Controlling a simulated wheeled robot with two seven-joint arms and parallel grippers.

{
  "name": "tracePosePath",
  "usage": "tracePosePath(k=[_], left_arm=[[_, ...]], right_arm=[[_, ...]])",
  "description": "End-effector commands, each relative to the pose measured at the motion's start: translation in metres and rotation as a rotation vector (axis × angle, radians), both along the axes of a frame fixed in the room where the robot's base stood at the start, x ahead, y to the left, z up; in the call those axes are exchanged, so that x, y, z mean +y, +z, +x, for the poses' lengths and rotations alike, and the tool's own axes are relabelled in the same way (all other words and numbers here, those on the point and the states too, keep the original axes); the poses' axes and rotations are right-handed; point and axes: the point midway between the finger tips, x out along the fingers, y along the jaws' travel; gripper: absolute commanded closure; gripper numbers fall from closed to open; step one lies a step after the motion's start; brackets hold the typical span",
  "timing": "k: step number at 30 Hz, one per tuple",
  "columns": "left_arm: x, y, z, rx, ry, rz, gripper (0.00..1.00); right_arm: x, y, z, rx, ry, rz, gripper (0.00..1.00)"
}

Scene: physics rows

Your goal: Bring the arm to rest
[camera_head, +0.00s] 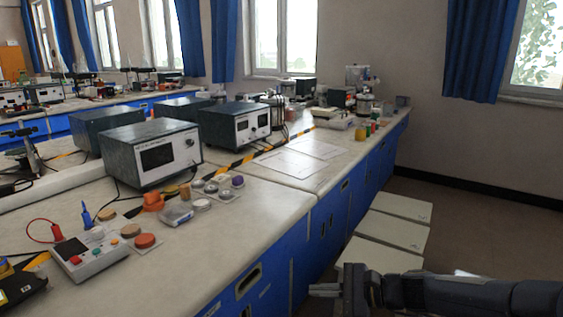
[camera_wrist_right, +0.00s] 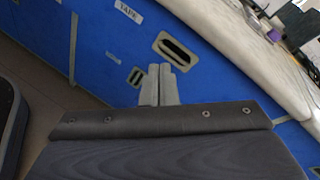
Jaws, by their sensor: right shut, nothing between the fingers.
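My right arm (camera_head: 450,292) comes in from the lower right in the head view, below bench height. My right gripper (camera_head: 325,290) is at its left end, in front of the blue cabinet fronts. In the right wrist view the two grey fingers (camera_wrist_right: 160,84) stand together, shut and empty, with the blue cabinet face (camera_wrist_right: 110,50) behind them. My left gripper is not in view.
A bench top (camera_head: 215,240) holds a small control box (camera_head: 88,254), a dark-cased instrument (camera_head: 150,152) and several small discs and weights. Pale stools (camera_head: 390,235) stand beside the cabinets, close to my right arm. Open floor (camera_head: 480,220) lies to the right.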

Motion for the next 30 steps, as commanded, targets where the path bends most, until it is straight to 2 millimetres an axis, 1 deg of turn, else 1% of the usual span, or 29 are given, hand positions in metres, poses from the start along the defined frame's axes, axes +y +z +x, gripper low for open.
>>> tracePosePath(k=[1, 2, 3, 5, 6, 8, 9, 12, 15, 18, 21, 27, 28, 30], left_arm=[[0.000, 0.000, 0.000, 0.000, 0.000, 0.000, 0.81], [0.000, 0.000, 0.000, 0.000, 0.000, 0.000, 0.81], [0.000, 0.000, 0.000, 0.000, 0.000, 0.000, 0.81], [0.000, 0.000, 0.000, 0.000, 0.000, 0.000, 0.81], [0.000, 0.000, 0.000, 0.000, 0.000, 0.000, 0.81], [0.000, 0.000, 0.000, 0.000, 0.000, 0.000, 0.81], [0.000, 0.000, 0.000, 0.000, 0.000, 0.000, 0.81], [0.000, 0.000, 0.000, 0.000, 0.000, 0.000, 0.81], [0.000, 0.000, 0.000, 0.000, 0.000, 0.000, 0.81], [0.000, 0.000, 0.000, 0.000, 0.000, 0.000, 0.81], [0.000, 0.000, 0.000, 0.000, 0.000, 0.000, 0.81], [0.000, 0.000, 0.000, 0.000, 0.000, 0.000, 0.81], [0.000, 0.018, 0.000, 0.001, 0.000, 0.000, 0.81], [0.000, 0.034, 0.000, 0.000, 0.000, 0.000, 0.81]], right_arm=[[-0.004, 0.014, -0.025, -0.082, 0.051, -0.104, 1.00], [-0.007, 0.018, -0.039, -0.126, 0.082, -0.164, 1.00], [-0.011, 0.023, -0.058, -0.183, 0.124, -0.242, 1.00], [-0.019, 0.028, -0.086, -0.265, 0.181, -0.356, 1.00], [-0.025, 0.031, -0.104, -0.317, 0.217, -0.431, 1.00], [-0.035, 0.033, -0.131, -0.393, 0.270, -0.540, 1.00], [-0.042, 0.034, -0.149, -0.442, 0.304, -0.613, 1.00], [-0.060, 0.031, -0.188, -0.549, 0.379, -0.775, 1.00], [-0.075, 0.026, -0.218, -0.629, 0.438, -0.902, 1.00], [-0.088, 0.019, -0.240, -0.689, 0.481, -1.003, 1.00], [-0.098, 0.013, -0.258, -0.739, 0.516, -1.088, 1.00], [-0.115, -0.002, -0.287, -0.825, 0.576, -1.237, 1.00], [-0.114, 0.017, -0.285, -0.819, 0.577, -1.229, 1.00], [-0.114, 0.033, -0.284, -0.815, 0.577, -1.226, 1.00]])
